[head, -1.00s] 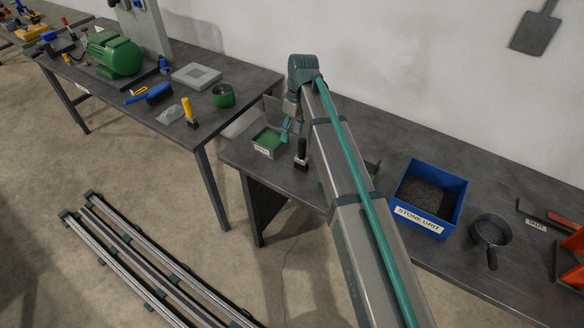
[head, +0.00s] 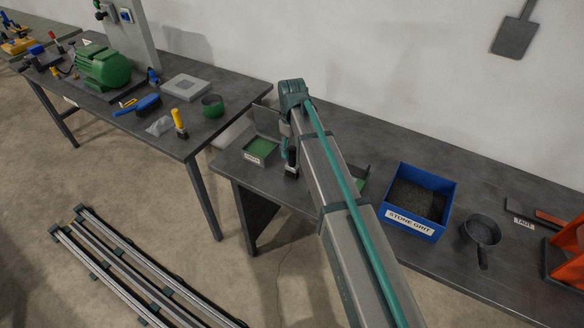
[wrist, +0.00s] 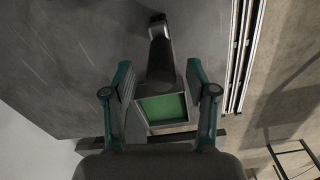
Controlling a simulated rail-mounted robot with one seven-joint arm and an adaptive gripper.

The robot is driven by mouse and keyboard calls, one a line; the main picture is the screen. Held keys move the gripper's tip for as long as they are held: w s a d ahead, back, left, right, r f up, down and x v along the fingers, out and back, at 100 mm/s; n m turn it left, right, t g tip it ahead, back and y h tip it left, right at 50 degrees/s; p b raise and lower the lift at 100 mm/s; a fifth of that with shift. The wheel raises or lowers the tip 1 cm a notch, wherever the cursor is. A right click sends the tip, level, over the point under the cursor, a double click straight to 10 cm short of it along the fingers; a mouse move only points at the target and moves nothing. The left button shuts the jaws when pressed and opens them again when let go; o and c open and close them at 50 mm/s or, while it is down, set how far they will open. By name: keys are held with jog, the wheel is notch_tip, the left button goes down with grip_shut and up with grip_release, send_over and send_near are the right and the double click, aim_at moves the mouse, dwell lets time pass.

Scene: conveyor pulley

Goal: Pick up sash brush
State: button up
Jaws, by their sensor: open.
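My gripper (wrist: 159,76) is open, with one teal finger on each side and nothing clasped. In the head view my gripper (head: 286,147) is beside the upper part of the brush, and the arm partly covers that area. I cannot tell whether the fingers touch the brush.
A labelled tray with a green inside (head: 260,150) stands close left of the brush. A blue stone grit bin (head: 420,203) and a dark pan (head: 481,234) sit farther right. The left bench (head: 214,127) holds a yellow-handled tool (head: 179,122) and a blue brush (head: 139,104).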

aim_at(292, 156)
jog(key=shift+a+f+p, duration=0.1)
jog(key=shift+f+p, duration=0.75)
jog(key=shift+f, duration=1.35)
grip_shut()
jog(key=shift+r, duration=0.1)
jog(key=shift+r+b, duration=0.6)
jog(key=s+d+r+b, duration=0.2)
jog(key=s+r, duration=0.4)
jog(key=s+d+r+b, duration=0.2)
jog(key=s+r+b, duration=0.1)
jog(key=s+r, duration=0.2)
jog(key=shift+s+d+r, duration=0.35)
jog(key=shift+s, duration=0.8)
